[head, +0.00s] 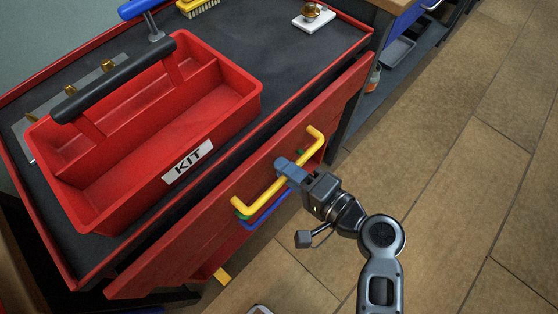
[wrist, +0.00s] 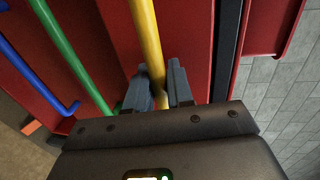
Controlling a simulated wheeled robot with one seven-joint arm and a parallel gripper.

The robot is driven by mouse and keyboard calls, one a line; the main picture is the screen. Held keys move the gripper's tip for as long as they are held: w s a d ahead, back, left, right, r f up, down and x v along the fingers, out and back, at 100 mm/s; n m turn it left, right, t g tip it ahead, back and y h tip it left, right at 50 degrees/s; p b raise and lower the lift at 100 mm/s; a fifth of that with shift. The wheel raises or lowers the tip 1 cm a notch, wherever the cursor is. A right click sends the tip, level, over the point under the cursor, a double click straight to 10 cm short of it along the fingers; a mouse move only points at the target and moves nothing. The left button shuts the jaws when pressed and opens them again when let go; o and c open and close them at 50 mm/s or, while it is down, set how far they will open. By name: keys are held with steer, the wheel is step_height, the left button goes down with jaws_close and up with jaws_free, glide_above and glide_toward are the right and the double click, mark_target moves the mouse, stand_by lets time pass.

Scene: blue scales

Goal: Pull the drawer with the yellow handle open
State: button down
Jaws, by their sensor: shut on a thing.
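The yellow handle (head: 263,200) is a bar on the red drawer front (head: 190,235), just below the cabinet top. My gripper (head: 285,168) is shut on the middle of this bar. In the wrist view, the yellow handle (wrist: 146,40) runs between the two grey fingers of my gripper (wrist: 159,88), one on each side. A dark strip shows between the drawer front and the red rim of the top. The inside of the drawer is not visible, and I cannot tell how far out it is.
Green (wrist: 62,45) and blue (wrist: 35,80) handles lie below the yellow one, close to my fingers. A red KIT tray (head: 235,90) stands on the cabinet top. Open tiled floor (head: 450,190) lies to the right.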

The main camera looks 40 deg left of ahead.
steer(key=f+v, duration=0.2)
steer(key=v, duration=0.8)
steer(key=d+f+v, duration=0.1)
steer(key=f+v, duration=0.1)
steer(key=v, duration=0.9)
steer(key=shift+s+f+p, duration=0.2)
steer(key=shift+p, duration=0.1)
steer(key=c, duration=1.1)
jaws_free()
steer(key=shift+a, duration=0.1)
steer(key=shift+c, duration=0.2)
steer(key=v, duration=0.7)
steer(key=shift+d+b, duration=0.3)
steer(key=shift+d, duration=0.15)
steer(key=shift+r, duration=0.1)
